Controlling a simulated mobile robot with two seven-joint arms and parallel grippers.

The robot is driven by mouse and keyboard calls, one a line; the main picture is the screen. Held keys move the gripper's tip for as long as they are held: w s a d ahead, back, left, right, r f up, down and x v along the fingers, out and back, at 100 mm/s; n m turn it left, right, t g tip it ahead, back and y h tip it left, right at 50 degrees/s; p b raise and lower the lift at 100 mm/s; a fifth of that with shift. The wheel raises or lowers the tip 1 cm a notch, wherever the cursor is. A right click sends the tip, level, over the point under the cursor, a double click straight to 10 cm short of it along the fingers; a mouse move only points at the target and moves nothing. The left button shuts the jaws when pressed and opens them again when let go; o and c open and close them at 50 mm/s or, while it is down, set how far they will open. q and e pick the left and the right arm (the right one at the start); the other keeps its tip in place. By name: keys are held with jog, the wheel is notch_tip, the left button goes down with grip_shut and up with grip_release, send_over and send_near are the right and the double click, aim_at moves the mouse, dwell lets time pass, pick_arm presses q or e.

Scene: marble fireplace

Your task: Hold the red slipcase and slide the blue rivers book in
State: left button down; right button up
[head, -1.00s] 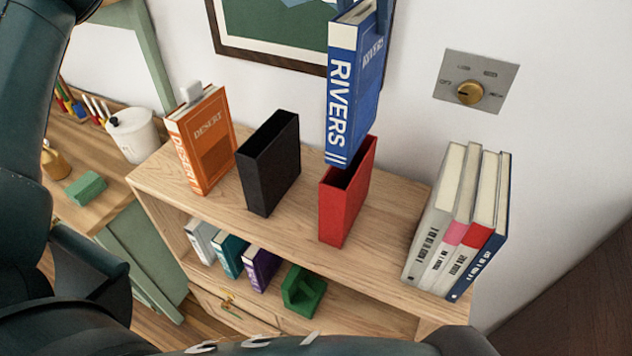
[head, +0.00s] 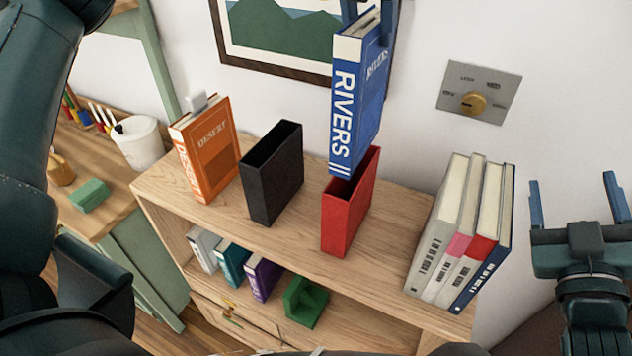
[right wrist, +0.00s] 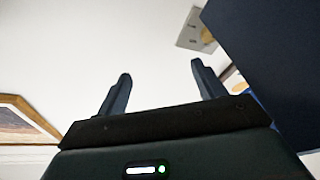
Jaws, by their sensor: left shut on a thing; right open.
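The blue rivers book (head: 358,95) hangs upright, spine toward me, over the red slipcase (head: 345,222). My left gripper (head: 366,14) is shut on the book's top end, partly cut off by the upper picture edge. The slipcase stands on the wooden shelf top with its opening up. The book's lower end overlaps the slipcase's opening in the head view; I cannot tell whether it is just above or slightly inside. My right gripper (head: 577,195) is open and empty, right of the row of books. Its two fingers also show in the right wrist view (right wrist: 160,72).
A black slipcase (head: 272,175) and an orange desert book (head: 207,150) stand left of the red slipcase on the shelf top (head: 395,235). Several upright books (head: 460,235) stand at the right end. A wall plate with a brass knob (head: 478,93) is behind. Bare wood lies between.

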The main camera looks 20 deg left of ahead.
jog(key=s+a+r+n+t+y, duration=0.2)
jog(key=a+r+n, duration=0.2)
jog(key=r, duration=0.4)
jog(key=s+a+r+n+t+y, duration=0.2)
jog(key=a+r+n+y, duration=0.15)
jog(key=r, duration=0.55)
jog(key=s+a+f+n+g+y, duration=0.3)
jog(key=a+n+g, duration=0.1)
jog(key=a, duration=0.4)
jog(key=s+a+f+n+g+y, duration=0.3)
jog(key=a+g, duration=0.1)
jog(key=a, duration=0.4)
jog(key=s+a+f+n+g+y, duration=0.3)
jog(key=a+n+g+y, duration=0.1)
jog(key=a, duration=0.5)
jog(key=s+a+f+n+g+h, duration=0.2)
jog(key=s+a+f+g, duration=0.2)
jog(key=a+f, duration=0.15)
jog(key=n+t+h, duration=0.7)
jog(key=t+h, duration=0.3)
jog(key=h, duration=0.8)
send_near(345, 203)
jog(key=w+a+f, duration=0.2)
jog(key=w+f, duration=0.2)
jog(key=w, duration=1.1)
jog(key=shift+w+d+r, duration=0.2)
jog(key=shift+d, duration=0.3)
